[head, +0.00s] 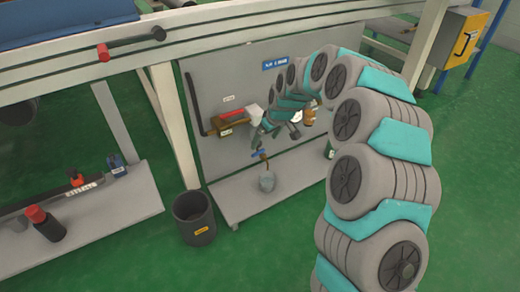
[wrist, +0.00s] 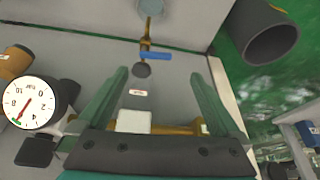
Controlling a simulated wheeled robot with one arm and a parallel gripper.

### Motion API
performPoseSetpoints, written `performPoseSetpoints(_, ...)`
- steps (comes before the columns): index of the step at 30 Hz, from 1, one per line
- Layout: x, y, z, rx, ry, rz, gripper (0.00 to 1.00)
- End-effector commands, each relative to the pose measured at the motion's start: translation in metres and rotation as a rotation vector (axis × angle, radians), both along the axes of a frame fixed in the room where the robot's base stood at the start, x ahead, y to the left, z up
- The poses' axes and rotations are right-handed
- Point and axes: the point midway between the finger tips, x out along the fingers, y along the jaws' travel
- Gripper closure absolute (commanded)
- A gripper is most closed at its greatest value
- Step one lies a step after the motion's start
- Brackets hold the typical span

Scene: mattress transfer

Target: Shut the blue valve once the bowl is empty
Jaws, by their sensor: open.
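The blue valve (head: 258,154) is a small blue lever on a brass tap, low on the grey panel. In the wrist view the blue valve (wrist: 155,56) shows as a bar lying across the brass pipe, between and beyond my fingertips. A grey bowl (head: 267,182) stands below the tap on the panel's base shelf. Part of the bowl (wrist: 152,6) shows at the top edge of the wrist view; its contents cannot be made out. My gripper (wrist: 168,68) is open, with nothing between its two greenish fingers. In the head view it is small and partly hidden by my arm, above the valve.
A round dial gauge (wrist: 30,103) and brass fittings are left of my fingers in the wrist view. A dark bin (head: 195,218) stands on the green floor left of the shelf (head: 232,207). A yellow box (head: 461,38) is at far right.

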Motion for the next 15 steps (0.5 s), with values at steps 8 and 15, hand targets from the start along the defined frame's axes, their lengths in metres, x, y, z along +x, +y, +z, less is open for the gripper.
performPoseSetpoints(8,0.014,0.003,-0.015,-0.007,-0.016,0.01,0.0)
performPoseSetpoints(15,0.02,0.01,-0.042,-0.007,-0.012,0.009,0.0)
